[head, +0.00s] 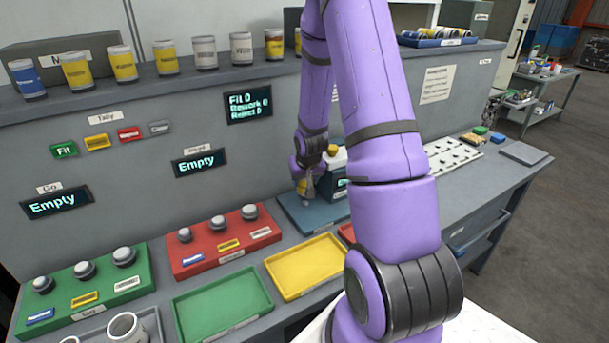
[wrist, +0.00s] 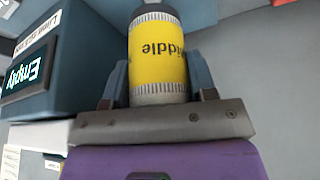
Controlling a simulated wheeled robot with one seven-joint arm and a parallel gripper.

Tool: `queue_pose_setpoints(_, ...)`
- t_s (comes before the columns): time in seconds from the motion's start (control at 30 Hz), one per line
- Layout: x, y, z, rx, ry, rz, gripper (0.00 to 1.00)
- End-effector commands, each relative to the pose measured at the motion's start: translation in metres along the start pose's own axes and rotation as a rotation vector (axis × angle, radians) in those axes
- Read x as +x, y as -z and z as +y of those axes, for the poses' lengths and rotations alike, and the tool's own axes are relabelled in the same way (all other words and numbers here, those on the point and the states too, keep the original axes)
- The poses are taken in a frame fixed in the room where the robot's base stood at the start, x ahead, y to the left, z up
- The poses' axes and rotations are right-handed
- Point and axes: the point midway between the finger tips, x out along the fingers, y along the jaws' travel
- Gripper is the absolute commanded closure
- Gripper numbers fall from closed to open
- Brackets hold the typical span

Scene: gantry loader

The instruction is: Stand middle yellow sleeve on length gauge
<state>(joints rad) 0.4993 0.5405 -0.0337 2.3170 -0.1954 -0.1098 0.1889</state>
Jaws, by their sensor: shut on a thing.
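A yellow sleeve (wrist: 158,55) with grey ends is between the fingers of my gripper (wrist: 160,78). The word "Middle" reads upside down on it in the wrist view. In the head view my gripper (head: 305,184) is small, with the yellow sleeve just below it, over the blue plate of the length gauge (head: 300,217). My arm hides part of the gauge. The gauge body (wrist: 85,60) is left of the sleeve in the wrist view, with a display reading "Empty". I cannot tell whether the sleeve touches the plate.
Green (head: 222,302) and yellow (head: 305,268) trays lie in front of the gauge. A red peg block (head: 180,255) and a green peg block (head: 70,298) stand left. Several sleeves line the upper shelf (head: 190,77). A perforated white plate (head: 450,160) lies right of my arm.

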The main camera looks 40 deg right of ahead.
Motion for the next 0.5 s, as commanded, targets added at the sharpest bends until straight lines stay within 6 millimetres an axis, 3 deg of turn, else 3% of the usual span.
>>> queue_pose_setpoints(0.5,0.024,-0.01,0.0,0.0,-0.001,0.0,0.84)
